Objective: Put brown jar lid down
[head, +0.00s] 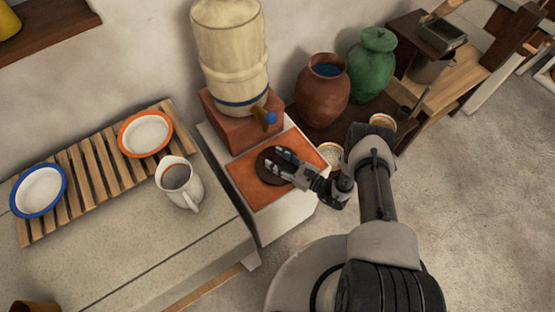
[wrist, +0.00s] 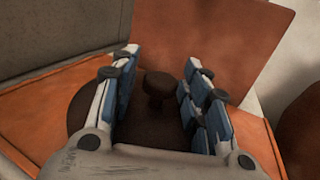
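The brown jar lid (head: 264,168) is a dark round disc lying on the orange tiled top (head: 247,190) of a white stand, below the dispenser's tap. In the wrist view the lid (wrist: 85,115) appears flat on the orange surface, with its round knob (wrist: 159,84) upright. My gripper (head: 285,163) is over the lid. In the wrist view my gripper's fingers (wrist: 160,66) are spread on either side of the knob, with visible gaps to it. The fingers and palm hide parts of the lid.
A cream dispenser (head: 230,55) with a blue-ended tap stands on a brick block (head: 232,125) behind the lid. A brown jar (head: 322,95) and a green jar (head: 371,62) stand at right. A white jug (head: 179,183) and slatted rack (head: 90,185) are on the left counter.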

